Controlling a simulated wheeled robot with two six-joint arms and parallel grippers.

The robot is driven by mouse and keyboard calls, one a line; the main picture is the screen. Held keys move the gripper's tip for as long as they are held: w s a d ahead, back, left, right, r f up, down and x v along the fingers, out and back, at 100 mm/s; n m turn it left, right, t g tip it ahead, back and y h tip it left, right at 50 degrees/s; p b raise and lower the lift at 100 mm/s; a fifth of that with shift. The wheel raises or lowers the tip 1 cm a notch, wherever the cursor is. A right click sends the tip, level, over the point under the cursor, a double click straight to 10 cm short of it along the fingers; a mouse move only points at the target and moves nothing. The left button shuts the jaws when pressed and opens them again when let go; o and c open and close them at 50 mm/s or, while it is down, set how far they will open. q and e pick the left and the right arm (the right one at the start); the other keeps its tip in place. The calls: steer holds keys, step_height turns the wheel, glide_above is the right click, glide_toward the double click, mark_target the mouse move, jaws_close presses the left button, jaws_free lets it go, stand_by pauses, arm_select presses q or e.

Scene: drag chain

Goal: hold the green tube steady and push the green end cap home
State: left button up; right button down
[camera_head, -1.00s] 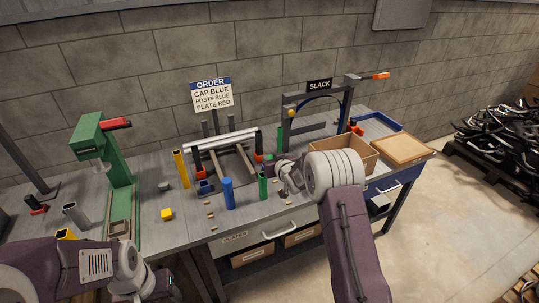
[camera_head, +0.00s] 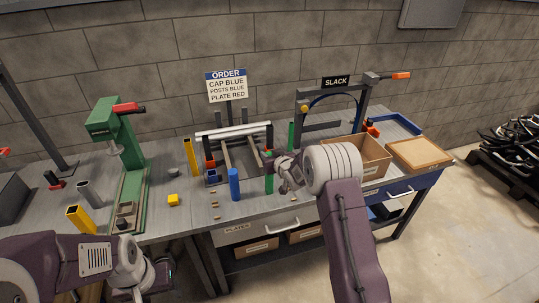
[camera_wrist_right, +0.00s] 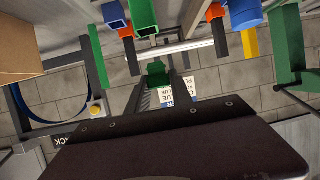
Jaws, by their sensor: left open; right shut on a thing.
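The green tube (camera_head: 269,184) stands upright on the bench beside the blue tube (camera_head: 235,184). In the right wrist view the green tube (camera_wrist_right: 145,17) is at the top, just beyond the fingertips. My right gripper (camera_head: 271,161) is at the upper end of the green tube in the head view. In the wrist view its fingers are shut on a small green piece, the green end cap (camera_wrist_right: 157,73). I cannot tell whether the cap touches the tube. My left gripper (camera_head: 164,279) is open at the bottom left, low in front of the bench and away from the tube.
Another green post (camera_head: 291,135) stands behind. A green press (camera_head: 128,150), yellow tube (camera_head: 190,157) and yellow block (camera_head: 173,200) are to the left. A grey frame (camera_head: 299,120) with the SLACK sign and a cardboard box (camera_head: 358,155) are to the right.

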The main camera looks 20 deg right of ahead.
step_height(320, 180, down, 3)
steer(key=shift+d+f+b, duration=0.1)
steer(key=shift+d+b, duration=0.05)
steer(key=shift+b, duration=0.85)
stand_by(0.8)
steer(key=shift+f+b, duration=0.85)
steer(key=shift+b, duration=0.15)
steer(key=c, duration=1.1)
jaws_free()
steer(key=shift+o, duration=0.2)
steer(key=shift+r, duration=0.1)
